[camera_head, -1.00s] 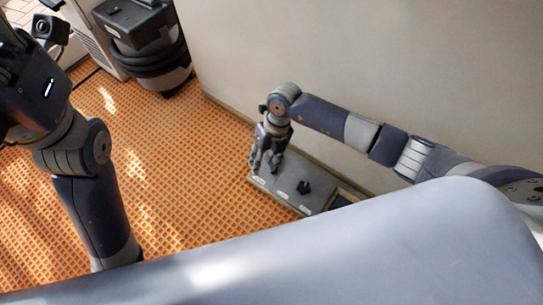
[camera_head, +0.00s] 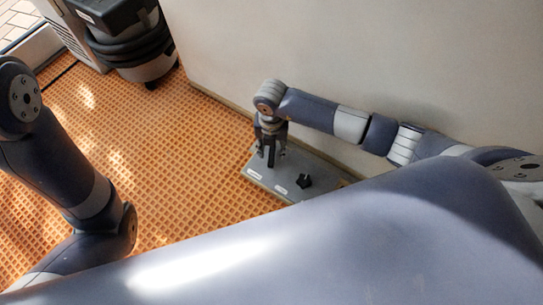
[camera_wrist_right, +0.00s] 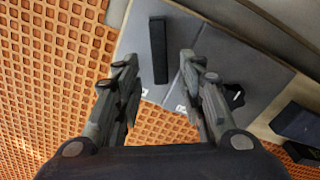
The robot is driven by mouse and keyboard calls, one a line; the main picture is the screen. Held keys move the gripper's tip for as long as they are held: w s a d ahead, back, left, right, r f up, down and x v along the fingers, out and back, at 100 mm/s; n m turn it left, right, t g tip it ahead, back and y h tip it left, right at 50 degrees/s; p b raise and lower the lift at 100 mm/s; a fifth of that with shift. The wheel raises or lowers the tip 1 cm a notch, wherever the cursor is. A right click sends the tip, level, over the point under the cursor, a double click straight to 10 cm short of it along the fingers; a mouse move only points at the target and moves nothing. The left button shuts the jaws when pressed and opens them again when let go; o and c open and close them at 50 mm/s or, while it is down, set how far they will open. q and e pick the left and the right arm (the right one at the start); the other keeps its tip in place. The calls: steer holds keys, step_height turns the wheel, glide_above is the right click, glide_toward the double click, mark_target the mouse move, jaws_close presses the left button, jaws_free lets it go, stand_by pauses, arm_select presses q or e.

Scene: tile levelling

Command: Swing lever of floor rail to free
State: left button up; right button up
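The floor rail's grey plate (camera_head: 325,176) lies on the floor against the wall, with small white labels along its near edge. The lever, a black upright bar (camera_wrist_right: 158,50), stands on the plate in the right wrist view. My right gripper (camera_head: 270,155) points down over the plate's left part. In the right wrist view, its fingers are spread wide, one on each side of the lever, with visible gaps. The lever's exact height between the fingers is hard to judge. My left arm is at the left of the head view, but its gripper is out of frame.
A black star knob (camera_head: 304,181) sits on the plate right of the lever. A pale wall (camera_head: 340,50) rises close behind. A dark vacuum-like machine (camera_head: 128,40) stands at the upper left. Orange grid flooring (camera_head: 165,150) is clear in front.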

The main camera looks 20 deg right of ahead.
mark_target(272, 156)
steer(key=shift+f+b, duration=1.15)
steer(key=shift+f, duration=1.05)
jaws_close()
